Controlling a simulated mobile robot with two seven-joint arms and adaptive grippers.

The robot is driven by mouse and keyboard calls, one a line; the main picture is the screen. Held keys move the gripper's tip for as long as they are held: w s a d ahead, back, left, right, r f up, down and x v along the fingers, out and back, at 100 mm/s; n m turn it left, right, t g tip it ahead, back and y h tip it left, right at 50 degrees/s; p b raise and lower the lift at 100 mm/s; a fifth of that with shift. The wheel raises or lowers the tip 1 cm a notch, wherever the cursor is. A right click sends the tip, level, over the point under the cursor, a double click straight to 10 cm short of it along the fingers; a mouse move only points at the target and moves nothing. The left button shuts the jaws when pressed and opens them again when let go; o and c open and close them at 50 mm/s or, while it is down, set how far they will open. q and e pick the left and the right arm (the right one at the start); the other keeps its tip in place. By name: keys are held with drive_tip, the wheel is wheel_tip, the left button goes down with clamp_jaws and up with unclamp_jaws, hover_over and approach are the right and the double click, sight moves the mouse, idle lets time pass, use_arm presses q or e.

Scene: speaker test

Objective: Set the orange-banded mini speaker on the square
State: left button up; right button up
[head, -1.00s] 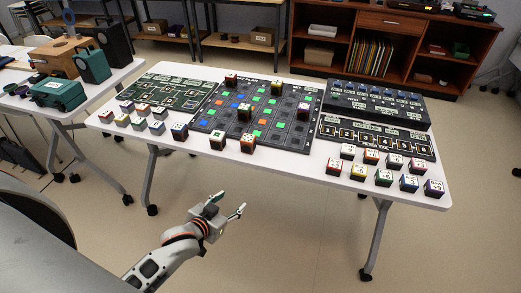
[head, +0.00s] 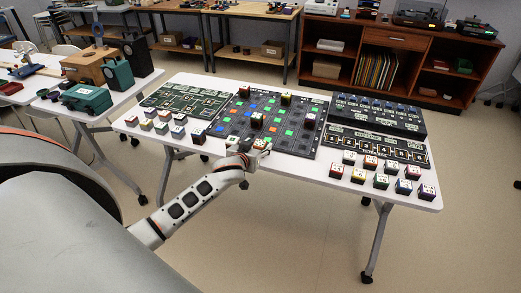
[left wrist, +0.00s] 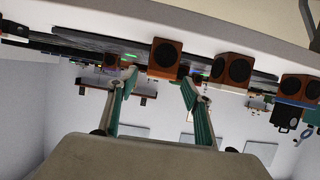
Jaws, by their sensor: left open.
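My left gripper (head: 253,151) is at the front edge of the white table, close to a small cube speaker (head: 263,144) with a light top and an orange-red band, which it partly hides. In the left wrist view, which looks upside down, the open left gripper (left wrist: 160,78) has an orange-brown speaker (left wrist: 166,60) with a dark round cone ahead between its fingertips. Nothing is held. The dark board (head: 228,122) with coloured squares lies behind the gripper; which square is meant I cannot tell. My right gripper is not in view.
Several cube speakers stand on the board, including one near its middle (head: 256,121). More stand in rows at the table's front left (head: 162,128) and front right (head: 382,181). In the left wrist view another speaker (left wrist: 232,70) stands right of the centred one. A black rack (head: 372,112) is at the right.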

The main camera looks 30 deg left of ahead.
sight(259, 144)
use_arm(q)
drive_tip(key=x, duration=0.3)
drive_tip(key=shift+f, duration=0.15)
drive_tip(key=c, duration=1.4)
drive_tip(key=shift+o, duration=0.2)
